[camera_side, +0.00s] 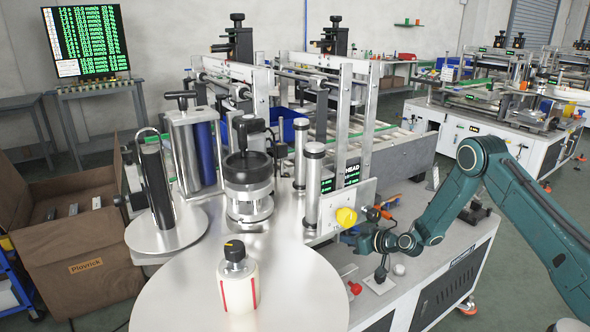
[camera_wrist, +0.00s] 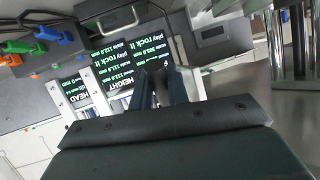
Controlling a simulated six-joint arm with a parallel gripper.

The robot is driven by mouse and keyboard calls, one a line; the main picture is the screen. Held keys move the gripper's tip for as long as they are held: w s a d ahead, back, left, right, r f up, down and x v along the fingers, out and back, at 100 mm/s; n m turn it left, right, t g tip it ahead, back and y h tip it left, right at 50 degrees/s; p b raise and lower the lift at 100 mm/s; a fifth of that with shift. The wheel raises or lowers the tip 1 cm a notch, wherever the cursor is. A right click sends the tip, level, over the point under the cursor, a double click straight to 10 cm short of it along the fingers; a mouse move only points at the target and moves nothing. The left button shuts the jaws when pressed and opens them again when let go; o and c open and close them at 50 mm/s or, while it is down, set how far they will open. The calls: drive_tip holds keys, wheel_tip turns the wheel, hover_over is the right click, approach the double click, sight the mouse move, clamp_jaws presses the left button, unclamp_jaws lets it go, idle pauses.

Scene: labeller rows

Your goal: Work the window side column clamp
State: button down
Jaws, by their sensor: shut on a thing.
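A black lever (camera_side: 381,271) stands on the bench just below my gripper. A white bottle with a black cap (camera_side: 238,287) stands on the round table (camera_side: 185,305). Orange, green and blue parts (camera_wrist: 40,40) are at the upper left of the wrist view.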

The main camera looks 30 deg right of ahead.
drive_tip(key=shift+r, duration=0.1)
drive_tip(key=shift+s+r+g, duration=0.15)
drive_tip(key=shift+r+g, duration=0.05)
drive_tip(key=shift+g, duration=0.4)
drive_tip(key=shift+s+r+g, duration=0.2)
drive_tip(key=shift+s+g, duration=0.15)
drive_tip(key=shift+g, duration=0.55)
drive_tip(key=c, duration=1.7)
unclamp_jaws()
drive_tip(key=shift+f+t, duration=0.2)
drive_tip(key=shift+t, duration=0.1)
